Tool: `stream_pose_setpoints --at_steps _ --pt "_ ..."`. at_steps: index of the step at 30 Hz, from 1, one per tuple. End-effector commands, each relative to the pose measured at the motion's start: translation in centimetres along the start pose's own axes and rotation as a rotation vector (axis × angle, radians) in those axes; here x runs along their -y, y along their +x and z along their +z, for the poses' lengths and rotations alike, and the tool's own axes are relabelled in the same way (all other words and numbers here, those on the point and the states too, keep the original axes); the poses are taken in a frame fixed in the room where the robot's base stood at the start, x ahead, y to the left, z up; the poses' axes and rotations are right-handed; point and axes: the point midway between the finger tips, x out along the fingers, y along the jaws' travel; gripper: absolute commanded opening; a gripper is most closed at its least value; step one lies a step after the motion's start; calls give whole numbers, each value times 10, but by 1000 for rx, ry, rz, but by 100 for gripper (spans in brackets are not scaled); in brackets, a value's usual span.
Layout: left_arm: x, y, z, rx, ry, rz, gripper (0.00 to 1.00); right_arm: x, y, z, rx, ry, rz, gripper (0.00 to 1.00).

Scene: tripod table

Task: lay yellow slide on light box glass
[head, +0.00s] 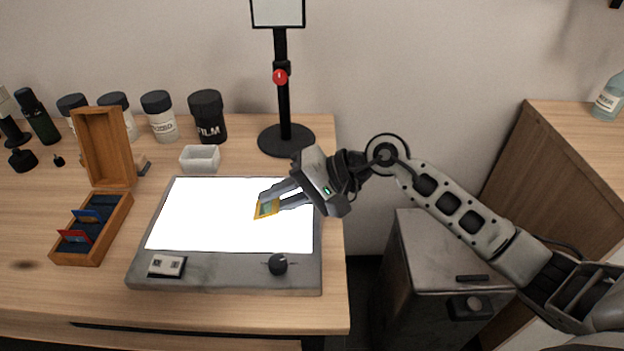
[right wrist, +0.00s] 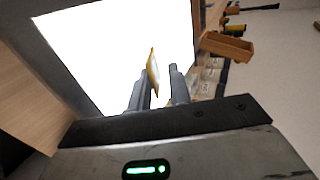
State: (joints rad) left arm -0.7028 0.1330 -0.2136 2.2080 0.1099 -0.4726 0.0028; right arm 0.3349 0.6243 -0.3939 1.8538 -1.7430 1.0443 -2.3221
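The yellow slide (head: 266,209), a small yellow frame with a greenish middle, is over the right part of the lit white light box glass (head: 200,215). It lies between the fingertips of my right gripper (head: 272,199). In the right wrist view the slide (right wrist: 153,72) shows nearly edge-on, close to the left finger, with a gap to the right finger. My right gripper (right wrist: 160,92) looks open around it. The slide looks tilted to the glass; I cannot tell whether its lower edge touches. My left gripper is not in view.
An open wooden slide box (head: 113,225) with a blue and a red slide stands left of the light box. A white tray (head: 200,158), film jars (head: 208,115) and a black stand (head: 284,138) are behind. A knob (head: 277,264) sits on the front rim. The glass's left half is clear.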

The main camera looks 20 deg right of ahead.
Motion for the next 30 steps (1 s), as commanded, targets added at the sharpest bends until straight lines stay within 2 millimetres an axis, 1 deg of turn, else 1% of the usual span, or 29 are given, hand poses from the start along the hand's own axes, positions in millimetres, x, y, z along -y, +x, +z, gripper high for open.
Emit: stream_pose_setpoints --at_steps 1,4,7,15,21,25,30 --pt "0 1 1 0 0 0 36 -8 0 1 4 6 18 27" --pt "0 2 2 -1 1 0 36 -9 -9 0 2 5 20 27" --pt "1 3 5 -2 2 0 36 -9 -26 0 0 2 20 27" --pt "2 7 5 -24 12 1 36 -6 -91 0 -2 1 12 27" --pt "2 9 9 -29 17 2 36 -3 -133 0 -2 -1 7 27" --pt "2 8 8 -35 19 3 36 -2 -149 0 -1 0 4 27" --pt "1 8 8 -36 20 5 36 0 -159 1 0 -2 0 27"
